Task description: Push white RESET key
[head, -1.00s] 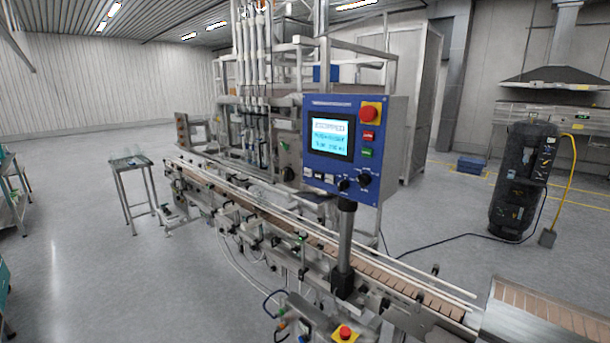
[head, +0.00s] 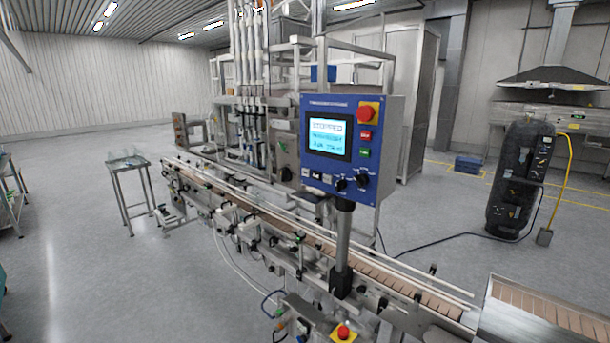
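The blue control panel (head: 376,115) stands on a dark post above the conveyor in the middle of the head view. Its lit screen (head: 330,138) shows a heading that looks like "STOPPED". Under the screen is a row of small keys; a white key (head: 305,172) sits at the left of the row, but its label is too small to read. A red mushroom button (head: 368,111), a red key (head: 365,135) and a green key (head: 363,152) are at the right, with two black knobs (head: 362,180) below. Neither of my grippers is in view.
The conveyor (head: 400,288) runs diagonally in front of the panel. A red emergency button on a yellow base (head: 343,332) is at the bottom. A small steel table (head: 127,163) stands left, a black cylindrical unit (head: 519,180) right. Open floor (head: 110,270) lies at left.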

